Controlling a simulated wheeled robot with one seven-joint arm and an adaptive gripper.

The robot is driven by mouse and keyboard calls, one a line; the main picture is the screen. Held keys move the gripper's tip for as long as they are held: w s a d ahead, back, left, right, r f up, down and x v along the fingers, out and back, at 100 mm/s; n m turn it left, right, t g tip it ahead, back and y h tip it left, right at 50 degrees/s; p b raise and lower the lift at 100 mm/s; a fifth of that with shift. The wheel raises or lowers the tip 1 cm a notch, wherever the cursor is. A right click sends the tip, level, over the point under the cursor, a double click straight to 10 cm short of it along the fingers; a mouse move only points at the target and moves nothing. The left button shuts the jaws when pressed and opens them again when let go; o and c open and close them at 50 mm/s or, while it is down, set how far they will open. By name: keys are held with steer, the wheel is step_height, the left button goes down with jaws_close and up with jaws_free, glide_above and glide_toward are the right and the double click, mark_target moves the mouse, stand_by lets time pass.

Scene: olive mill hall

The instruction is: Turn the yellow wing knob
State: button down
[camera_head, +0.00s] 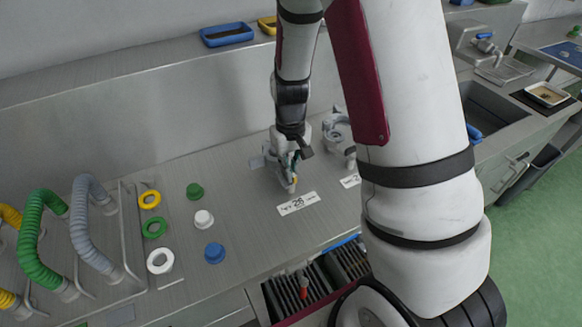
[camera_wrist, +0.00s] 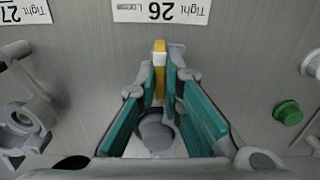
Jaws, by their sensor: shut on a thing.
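The yellow wing knob (camera_wrist: 160,84) sits between the teal-padded fingers of my gripper (camera_wrist: 158,85) in the wrist view. A pale band crosses it near its tip. A grey round fitting (camera_wrist: 155,132) lies below it, between the fingers.
A label reading 26, Tight and Loose (camera_wrist: 162,10) lies in front of the knob. Another grey fitting (camera_head: 339,132) stands to the right. Coloured caps, rings (camera_head: 160,260) and ribbed hoses (camera_head: 40,240) are on the left. An open drawer (camera_head: 315,285) is below the bench edge.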

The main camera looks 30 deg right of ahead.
steer(key=m, duration=0.5)
steer(key=shift+m+p, duration=0.3)
steer(key=shift+p, duration=0.1)
steer(key=m+p, duration=0.1)
steer(key=m, duration=0.8)
steer(key=shift+m+p, duration=0.5)
steer(key=shift+m, duration=1.3)
steer(key=c, duration=1.7)
jaws_free()
steer(key=shift+r, duration=0.1)
step_height(320, 180, up, 12)
steer(key=shift+f, duration=0.1)
